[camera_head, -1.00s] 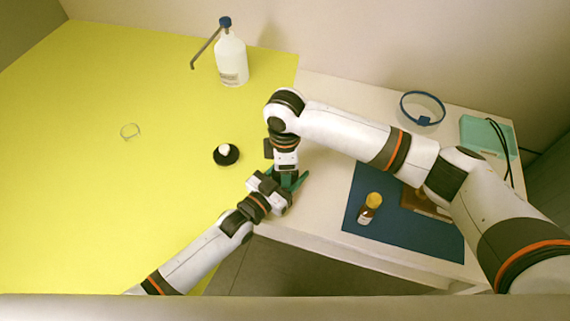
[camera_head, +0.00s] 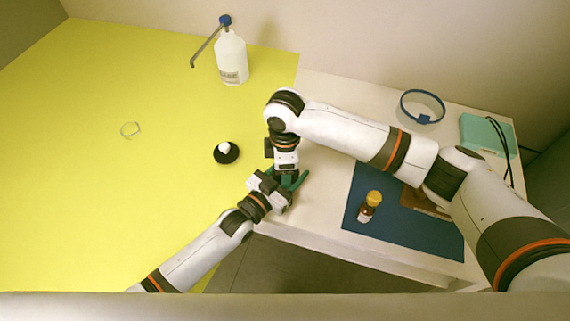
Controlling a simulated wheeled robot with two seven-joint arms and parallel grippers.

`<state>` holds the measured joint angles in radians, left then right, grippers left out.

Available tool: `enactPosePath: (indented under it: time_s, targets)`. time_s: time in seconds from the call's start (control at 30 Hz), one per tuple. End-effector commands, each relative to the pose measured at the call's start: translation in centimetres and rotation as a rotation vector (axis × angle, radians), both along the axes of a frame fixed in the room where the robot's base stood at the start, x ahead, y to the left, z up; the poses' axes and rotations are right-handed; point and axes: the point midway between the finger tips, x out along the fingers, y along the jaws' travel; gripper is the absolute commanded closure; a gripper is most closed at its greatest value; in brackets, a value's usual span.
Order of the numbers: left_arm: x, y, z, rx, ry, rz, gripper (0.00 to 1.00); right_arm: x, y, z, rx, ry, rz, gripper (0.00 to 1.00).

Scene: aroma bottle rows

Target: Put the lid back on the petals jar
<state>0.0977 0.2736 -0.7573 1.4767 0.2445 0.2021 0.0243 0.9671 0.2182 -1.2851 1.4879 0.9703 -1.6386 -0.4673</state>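My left gripper (camera_head: 290,182) and my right gripper (camera_head: 284,168) meet close together near the front edge of the table, at the border of the yellow area. Dark green finger-like parts show there, but the wrists cover what lies between them. I cannot tell whether either gripper holds a jar or a lid. A round black piece with a white knob-like top (camera_head: 225,151) lies on the yellow area, left of the grippers and apart from them. I cannot tell if it is a lid. No jar is clearly recognisable as the petals jar.
A white bottle with a blue cap (camera_head: 232,60) stands at the back. On the right are a blue mat (camera_head: 400,235), a yellow-capped brown bottle (camera_head: 369,206), a blue ring (camera_head: 422,118) and a teal tray (camera_head: 484,135).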

Motion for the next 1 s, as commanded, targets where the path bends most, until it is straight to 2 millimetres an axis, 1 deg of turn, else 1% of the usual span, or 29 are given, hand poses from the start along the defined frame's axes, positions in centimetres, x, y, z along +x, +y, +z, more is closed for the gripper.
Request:
enactPosePath:
  time_s: [0.03,0.47,0.57,0.8,0.9,1.0]
  targets:
    - [0.2,-0.1,0.5,-0.012,-0.007,0.0,0.86,-0.3,-0.1,-0.6,-0.006,0.007,0.001,0.34]
    - [0.3,0.0,0.6,-0.015,-0.008,0.003,0.86,-0.3,-0.1,-0.4,-0.005,0.008,0.002,0.34]
    - [0.4,0.0,0.7,-0.015,-0.01,0.003,0.86,-0.3,-0.1,0.2,-0.003,0.007,0.003,0.34]
    - [0.3,0.1,0.4,-0.008,-0.005,0.003,0.86,-0.2,0.1,3.3,0.0,0.004,0.005,0.34]
    - [0.3,0.1,0.4,-0.007,-0.005,0.003,0.86,-0.2,0.0,3.9,0.0,0.004,0.003,0.34]
    - [0.2,0.1,0.3,-0.006,-0.004,0.003,0.86,-0.2,0.0,4.0,-0.001,0.003,0.003,0.34]
